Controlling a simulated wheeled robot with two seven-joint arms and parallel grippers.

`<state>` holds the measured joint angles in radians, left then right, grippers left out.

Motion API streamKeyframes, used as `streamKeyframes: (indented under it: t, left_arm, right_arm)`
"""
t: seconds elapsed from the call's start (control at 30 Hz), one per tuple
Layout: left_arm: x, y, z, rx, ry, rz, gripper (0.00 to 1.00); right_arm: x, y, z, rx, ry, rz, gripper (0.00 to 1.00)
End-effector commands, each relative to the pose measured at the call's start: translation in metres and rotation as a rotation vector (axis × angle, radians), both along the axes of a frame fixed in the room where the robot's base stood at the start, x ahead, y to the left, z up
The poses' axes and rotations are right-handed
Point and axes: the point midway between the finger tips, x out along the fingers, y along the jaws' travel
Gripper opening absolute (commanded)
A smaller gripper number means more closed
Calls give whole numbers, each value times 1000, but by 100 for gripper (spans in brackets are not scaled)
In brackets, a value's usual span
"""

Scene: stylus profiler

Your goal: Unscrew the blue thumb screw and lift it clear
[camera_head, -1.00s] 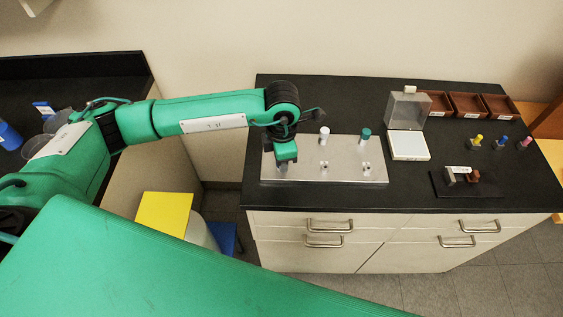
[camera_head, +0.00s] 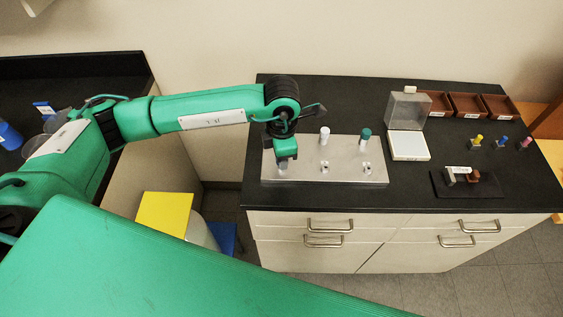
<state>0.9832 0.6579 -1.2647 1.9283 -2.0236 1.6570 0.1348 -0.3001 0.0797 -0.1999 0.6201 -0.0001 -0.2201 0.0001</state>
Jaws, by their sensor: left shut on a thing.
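My left gripper (camera_head: 284,164) points down over the left end of the silver plate (camera_head: 340,174). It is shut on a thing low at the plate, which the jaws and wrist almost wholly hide. It sits where the blue thumb screw would be, but I cannot see its colour or whether its thread is still in the plate. A white-topped screw (camera_head: 324,135) and a teal-topped screw (camera_head: 366,135) stand upright at the plate's back edge, to the right of the gripper. My right gripper is not in view.
Small yellow (camera_head: 476,142), blue (camera_head: 502,142) and pink (camera_head: 524,143) topped pieces stand at right. Brown trays (camera_head: 468,104) lie at the back. A black mat (camera_head: 480,190) holds small parts.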

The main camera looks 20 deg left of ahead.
Motion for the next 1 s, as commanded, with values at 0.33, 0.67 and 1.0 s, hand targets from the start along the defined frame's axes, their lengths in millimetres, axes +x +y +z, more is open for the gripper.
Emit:
streamKeyframes:
  t: [0.33, 0.67, 1.0]
  left_arm:
    - [0, 0, 20, 0, -1, -1, 0]
    - [0, 0, 35, 1, -1, 0, 0]
    - [0, 0, 35, 0, 0, 0, 0]
  right_arm:
    - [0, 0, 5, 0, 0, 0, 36]
    - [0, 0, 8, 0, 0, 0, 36]
    - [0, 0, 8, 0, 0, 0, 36]
